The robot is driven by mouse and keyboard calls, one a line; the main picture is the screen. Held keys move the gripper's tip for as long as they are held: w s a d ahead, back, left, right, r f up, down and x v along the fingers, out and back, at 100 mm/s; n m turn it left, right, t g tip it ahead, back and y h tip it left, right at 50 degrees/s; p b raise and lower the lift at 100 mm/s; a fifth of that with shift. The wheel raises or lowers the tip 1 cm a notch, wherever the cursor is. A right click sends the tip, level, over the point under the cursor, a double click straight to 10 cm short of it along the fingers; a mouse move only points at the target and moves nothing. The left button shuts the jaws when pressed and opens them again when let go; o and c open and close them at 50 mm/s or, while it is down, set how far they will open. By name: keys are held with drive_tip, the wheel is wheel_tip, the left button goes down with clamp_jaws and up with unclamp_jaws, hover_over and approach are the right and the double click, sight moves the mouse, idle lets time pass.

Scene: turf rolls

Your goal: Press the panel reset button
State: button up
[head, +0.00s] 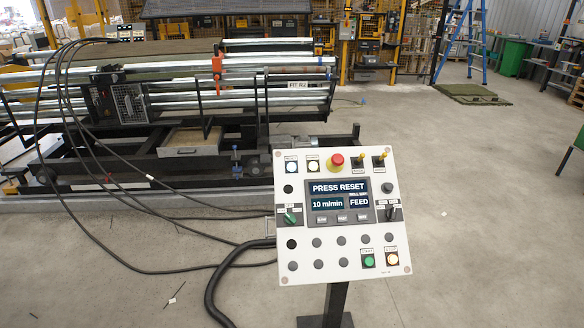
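A white control panel (300,262) stands on a dark post in the middle of the head view, tilted slightly. Its display (338,203) reads "PRESS RESET", "10 m/min" and "FEED". At the top left are a bluish-white button (291,166) and a cream-white button (313,165). Beside them is a red mushroom button (337,160). At the bottom right are a green button (369,261) and a pale lit button (392,259). The small labels are too blurred to tell which button is reset. My gripper is not in view, and nothing covers the panel face.
A thick black hose (222,278) runs to the panel's left side. Thin cables loop across the floor at left. A roller machine (170,90) stands behind the panel. Open concrete floor (480,210) lies to the right. A blue ladder (462,40) stands far back.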

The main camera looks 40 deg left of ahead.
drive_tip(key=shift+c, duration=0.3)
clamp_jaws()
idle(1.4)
